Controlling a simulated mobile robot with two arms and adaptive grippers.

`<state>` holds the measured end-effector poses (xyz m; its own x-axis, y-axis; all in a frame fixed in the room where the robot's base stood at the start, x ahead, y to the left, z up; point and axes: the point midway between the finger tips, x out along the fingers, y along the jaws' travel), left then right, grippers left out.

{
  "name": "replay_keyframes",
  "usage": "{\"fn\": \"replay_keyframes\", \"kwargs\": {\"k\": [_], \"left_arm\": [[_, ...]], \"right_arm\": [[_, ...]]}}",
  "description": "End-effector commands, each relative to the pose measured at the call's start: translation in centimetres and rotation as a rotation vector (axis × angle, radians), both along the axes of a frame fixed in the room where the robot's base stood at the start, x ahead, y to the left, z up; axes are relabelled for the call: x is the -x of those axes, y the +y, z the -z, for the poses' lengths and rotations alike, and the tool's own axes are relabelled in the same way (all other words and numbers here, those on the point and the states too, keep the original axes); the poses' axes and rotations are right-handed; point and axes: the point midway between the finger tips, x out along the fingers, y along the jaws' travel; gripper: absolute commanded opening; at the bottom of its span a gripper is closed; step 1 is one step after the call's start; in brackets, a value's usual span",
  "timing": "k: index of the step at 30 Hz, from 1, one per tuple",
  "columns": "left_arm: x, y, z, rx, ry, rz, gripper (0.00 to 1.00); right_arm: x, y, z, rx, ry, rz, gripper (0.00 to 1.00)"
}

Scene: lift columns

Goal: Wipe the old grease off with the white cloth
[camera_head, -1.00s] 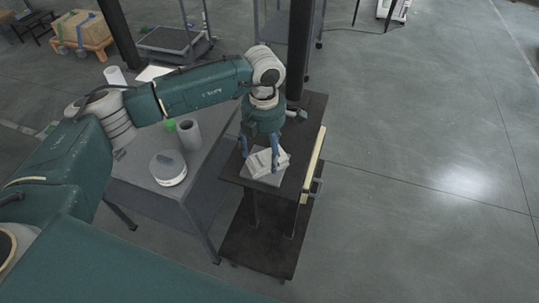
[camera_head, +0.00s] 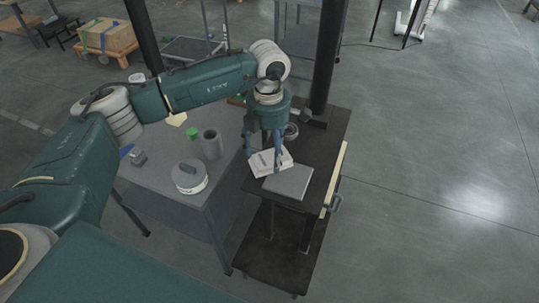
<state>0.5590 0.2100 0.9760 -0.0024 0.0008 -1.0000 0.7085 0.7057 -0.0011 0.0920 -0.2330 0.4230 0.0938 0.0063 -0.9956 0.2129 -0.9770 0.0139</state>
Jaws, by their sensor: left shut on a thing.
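The white cloth (camera_head: 265,162), a folded pad, is between the fingers of my left gripper (camera_head: 265,152). The gripper points down and is shut on it. The cloth is at the left edge of the dark cart top, just left of and behind a flat grey plate (camera_head: 289,182). Whether the cloth touches the plate or hangs just above the top, I cannot tell. No grease can be made out on the plate at this size. My right gripper is not in view.
A grey table (camera_head: 160,188) adjoins the cart (camera_head: 330,135) on the left. It bears a round white-lidded tub (camera_head: 190,178), a grey cylinder (camera_head: 212,144) and a green-capped container (camera_head: 193,134). A black post (camera_head: 327,60) rises behind the cart. The floor at right is clear.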

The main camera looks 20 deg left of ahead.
Motion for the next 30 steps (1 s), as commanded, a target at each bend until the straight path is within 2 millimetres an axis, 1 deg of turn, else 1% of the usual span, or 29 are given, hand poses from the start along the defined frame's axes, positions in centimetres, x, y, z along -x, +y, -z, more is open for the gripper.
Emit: {"fn": "replay_keyframes", "kwargs": {"k": [1, 3, 8, 15, 22, 30], "left_arm": [[-0.1, 0.1, -0.8, 0.001, -0.003, -0.001, 0.49], [-0.2, 0.2, -1.5, 0.001, -0.004, -0.002, 0.49], [-0.3, 0.5, -2.9, 0.001, -0.002, -0.004, 0.49], [-0.4, 0.8, -4.7, 0.001, -0.002, -0.005, 0.49], [-0.4, 0.8, -4.9, 0.001, -0.002, -0.005, 0.49], [-0.4, 0.8, -4.8, 0.001, -0.002, -0.005, 0.49]], "right_arm": [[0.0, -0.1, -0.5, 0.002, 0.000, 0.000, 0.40], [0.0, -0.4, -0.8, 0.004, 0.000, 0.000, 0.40], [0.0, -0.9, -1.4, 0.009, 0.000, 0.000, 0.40], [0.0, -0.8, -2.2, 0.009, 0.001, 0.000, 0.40], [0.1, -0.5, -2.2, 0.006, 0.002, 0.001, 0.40], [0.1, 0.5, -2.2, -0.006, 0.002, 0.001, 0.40]]}}
